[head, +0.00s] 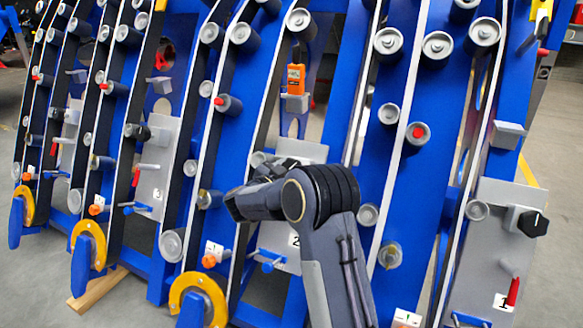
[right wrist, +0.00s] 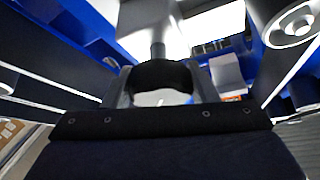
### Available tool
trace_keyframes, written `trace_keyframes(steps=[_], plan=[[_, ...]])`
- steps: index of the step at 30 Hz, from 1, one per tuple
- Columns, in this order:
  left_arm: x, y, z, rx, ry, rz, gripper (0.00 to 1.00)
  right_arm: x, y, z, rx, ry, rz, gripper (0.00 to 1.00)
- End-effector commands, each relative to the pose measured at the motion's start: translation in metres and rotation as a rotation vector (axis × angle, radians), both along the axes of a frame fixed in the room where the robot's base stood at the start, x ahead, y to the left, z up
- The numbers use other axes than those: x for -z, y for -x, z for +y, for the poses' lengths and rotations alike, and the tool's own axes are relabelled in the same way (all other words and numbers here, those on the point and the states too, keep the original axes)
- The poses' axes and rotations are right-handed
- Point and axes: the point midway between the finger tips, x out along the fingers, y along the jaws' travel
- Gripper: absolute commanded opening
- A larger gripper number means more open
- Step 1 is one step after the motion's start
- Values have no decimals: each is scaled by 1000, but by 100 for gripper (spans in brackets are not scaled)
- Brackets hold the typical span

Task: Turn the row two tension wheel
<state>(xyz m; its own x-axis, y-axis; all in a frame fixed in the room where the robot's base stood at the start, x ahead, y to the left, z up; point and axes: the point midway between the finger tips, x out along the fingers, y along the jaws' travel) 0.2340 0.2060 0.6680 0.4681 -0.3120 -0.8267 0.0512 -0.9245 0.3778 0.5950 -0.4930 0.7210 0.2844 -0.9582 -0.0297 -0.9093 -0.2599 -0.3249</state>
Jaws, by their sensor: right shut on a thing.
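The row two tension wheel is a black knob (right wrist: 161,74) on a grey shaft. In the right wrist view it sits between the two fingers of my right gripper (right wrist: 160,88), which is shut on it. In the head view my right arm reaches up from the bottom centre, and its hand is at the grey row two plate (head: 302,152), marked 2. The arm and hand hide most of the wheel there, so its turn angle cannot be read. My left gripper is not in view.
Similar black knobs show on the row one plate (head: 532,223) at right and the row three plate (head: 137,131) at left. Blue upright frames with grey rollers surround the hand. An orange device (head: 296,76) hangs above it. Yellow curved hooks (head: 198,290) stand at lower left.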

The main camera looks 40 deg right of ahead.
Motion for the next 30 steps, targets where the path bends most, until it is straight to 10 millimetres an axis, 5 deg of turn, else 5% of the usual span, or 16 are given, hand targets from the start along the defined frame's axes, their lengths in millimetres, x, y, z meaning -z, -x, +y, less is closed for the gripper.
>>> trace_keyframes(steps=[15, 16, 20, 30], plan=[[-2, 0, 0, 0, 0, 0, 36, 1, 0, 0, 13, -13, -21, 30], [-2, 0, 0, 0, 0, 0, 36, 1, 0, 0, 13, -13, -20, 55], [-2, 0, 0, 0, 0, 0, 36, 1, 0, 0, 12, -12, -20, 72], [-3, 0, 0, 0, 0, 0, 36, 0, 0, 3, 12, -11, -19, 75]])
